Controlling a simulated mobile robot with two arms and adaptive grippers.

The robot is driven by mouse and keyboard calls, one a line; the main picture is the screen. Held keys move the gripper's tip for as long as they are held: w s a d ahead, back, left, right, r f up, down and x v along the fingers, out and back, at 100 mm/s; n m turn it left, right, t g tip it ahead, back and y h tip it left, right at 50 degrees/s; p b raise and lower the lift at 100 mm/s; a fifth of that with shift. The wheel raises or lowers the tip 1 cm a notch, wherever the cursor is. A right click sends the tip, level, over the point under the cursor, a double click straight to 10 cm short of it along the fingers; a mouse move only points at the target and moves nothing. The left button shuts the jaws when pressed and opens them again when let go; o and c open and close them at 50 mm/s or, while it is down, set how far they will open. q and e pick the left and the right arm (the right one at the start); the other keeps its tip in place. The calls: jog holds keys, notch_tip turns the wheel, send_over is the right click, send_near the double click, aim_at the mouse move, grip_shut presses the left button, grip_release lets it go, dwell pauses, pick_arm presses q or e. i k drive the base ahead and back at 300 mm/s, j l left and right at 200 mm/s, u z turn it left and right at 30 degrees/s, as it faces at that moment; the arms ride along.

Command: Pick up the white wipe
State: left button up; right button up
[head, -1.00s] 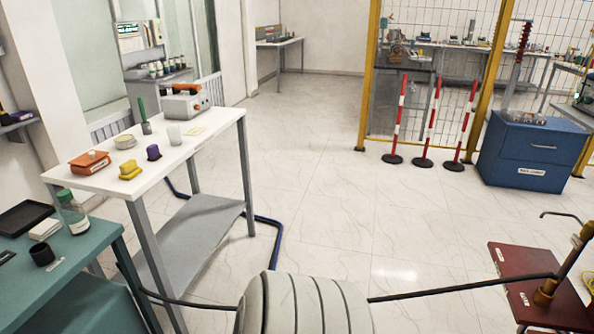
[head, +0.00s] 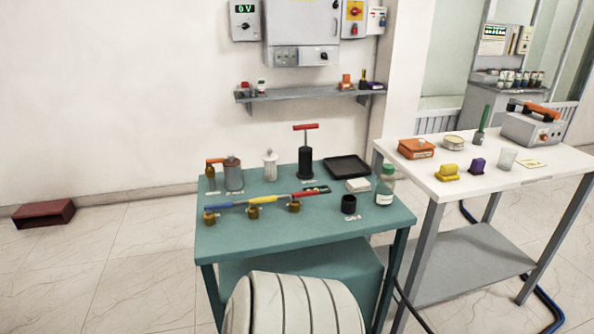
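A small white folded pad (head: 358,185), which looks like the white wipe, lies on the teal table (head: 300,240) near its back right. It sits just in front of a black tray (head: 347,167). A clear bottle with a green cap (head: 384,185) stands to its right, and a black cup (head: 348,205) stands in front of it. Neither of my grippers is in view.
A rod with blue, yellow and red sections (head: 262,201) lies across the teal table, near several brass pieces. A red-handled black pump (head: 305,153) stands behind. A white table (head: 520,181) with several items is on the right. Floor at left is clear except a red box (head: 43,214).

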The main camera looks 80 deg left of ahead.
aim_at(359, 184)
jog(key=u, duration=2.05)
jog(key=i, duration=0.1)
jog(key=j+u, duration=0.05)
